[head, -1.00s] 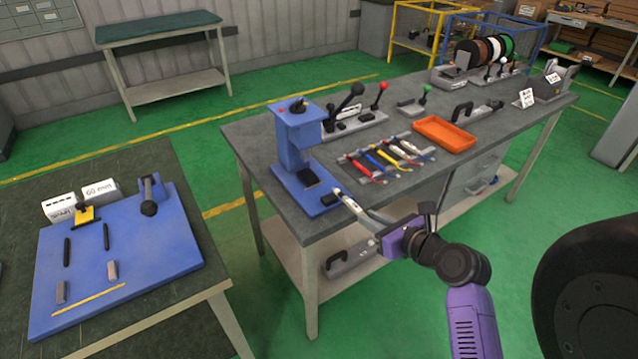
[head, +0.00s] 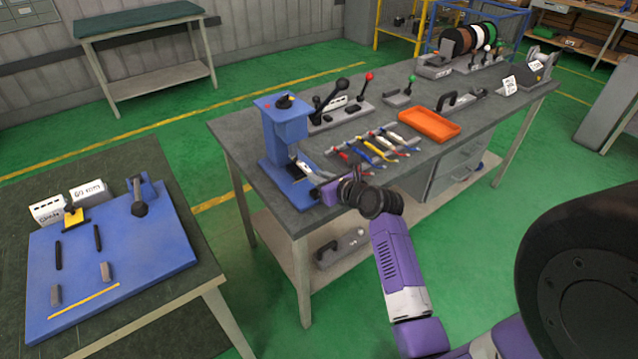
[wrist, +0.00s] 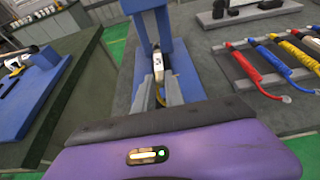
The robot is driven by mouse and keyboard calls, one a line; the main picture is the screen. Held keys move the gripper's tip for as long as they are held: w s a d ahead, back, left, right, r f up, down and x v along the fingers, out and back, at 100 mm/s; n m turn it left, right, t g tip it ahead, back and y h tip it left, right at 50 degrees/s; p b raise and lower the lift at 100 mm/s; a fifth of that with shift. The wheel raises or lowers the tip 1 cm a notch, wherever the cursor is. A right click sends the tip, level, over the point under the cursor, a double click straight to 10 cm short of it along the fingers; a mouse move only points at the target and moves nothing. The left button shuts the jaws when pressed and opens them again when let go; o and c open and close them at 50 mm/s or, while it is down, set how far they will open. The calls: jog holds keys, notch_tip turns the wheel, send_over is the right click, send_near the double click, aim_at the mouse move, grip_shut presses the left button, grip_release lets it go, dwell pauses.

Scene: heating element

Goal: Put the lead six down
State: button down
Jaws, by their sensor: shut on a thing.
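My gripper (head: 312,178) is at the front of the blue press (head: 284,138), over its base. In the wrist view, its two grey fingers (wrist: 160,88) are shut on a small lead with a white end (wrist: 157,66), which I take to be lead six. A bit of yellow shows below the white end, between the fingers. The lead points into the opening of the blue press (wrist: 148,22). Most of the lead is hidden by the fingers, and I cannot tell whether it touches the press.
A rack of coloured leads (head: 372,148) lies right of the press, with an orange tray (head: 430,124) beyond it. Lever devices (head: 340,108) stand behind. A blue board (head: 110,260) with small parts lies on the left table. The grey bench (head: 238,128) is bare left of the press.

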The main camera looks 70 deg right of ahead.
jog(key=shift+f, duration=1.15)
jog(key=shift+f, duration=0.25)
jog(key=c, duration=1.4)
grip_release()
